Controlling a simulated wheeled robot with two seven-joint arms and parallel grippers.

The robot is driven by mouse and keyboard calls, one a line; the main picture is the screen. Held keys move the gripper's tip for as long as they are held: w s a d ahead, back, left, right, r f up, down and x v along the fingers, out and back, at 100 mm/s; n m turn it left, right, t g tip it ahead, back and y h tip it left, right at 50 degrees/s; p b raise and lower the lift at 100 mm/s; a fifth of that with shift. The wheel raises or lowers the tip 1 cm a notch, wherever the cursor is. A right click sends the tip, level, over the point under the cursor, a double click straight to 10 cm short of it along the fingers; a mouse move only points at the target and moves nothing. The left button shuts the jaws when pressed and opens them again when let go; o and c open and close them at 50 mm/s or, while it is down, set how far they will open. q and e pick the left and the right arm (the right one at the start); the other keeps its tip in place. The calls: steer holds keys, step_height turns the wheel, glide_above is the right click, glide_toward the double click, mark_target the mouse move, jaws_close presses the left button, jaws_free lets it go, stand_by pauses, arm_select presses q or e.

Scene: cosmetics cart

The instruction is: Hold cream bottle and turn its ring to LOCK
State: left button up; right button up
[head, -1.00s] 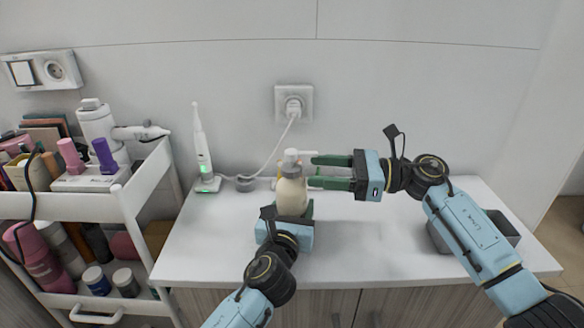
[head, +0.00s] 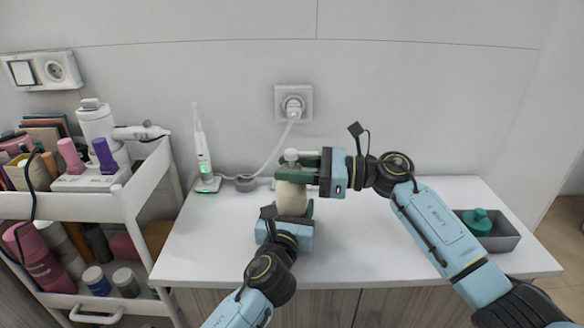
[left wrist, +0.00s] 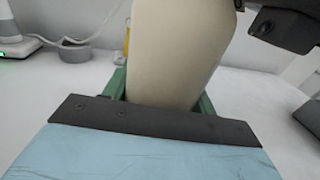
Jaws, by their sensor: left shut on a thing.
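The cream bottle (head: 291,199) stands upright near the middle of the counter, with its pale pump top (head: 291,156) above. Its body also fills the middle of the left wrist view (left wrist: 178,50). My left gripper (head: 291,212) is shut on the lower body from the front. My right gripper (head: 298,170) comes in from the right, with its green fingers at the height of the bottle's neck and ring. The fingers hide the ring, and I cannot tell whether they close on it.
An electric toothbrush (head: 202,150) stands on its charger at the back left. A grey tray (head: 501,243) with a green item (head: 477,221) sits at the right. A white cart (head: 125,200) full of cosmetics stands at the left. The counter's middle right is clear.

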steer(key=shift+c, duration=1.3)
steer(key=shift+w+n+g, duration=0.1)
steer(key=shift+n+g, duration=0.85)
steer(key=shift+g, duration=0.65)
steer(key=shift+w+n+g, duration=0.1)
steer(key=shift+n+g, duration=0.85)
steer(key=shift+g, duration=0.65)
steer(key=shift+s+n+g, duration=0.15)
steer(key=shift+n+g, duration=0.35)
steer(key=shift+g, duration=0.1)
steer(key=o, duration=1)
step_height(320, 180, up, 10)
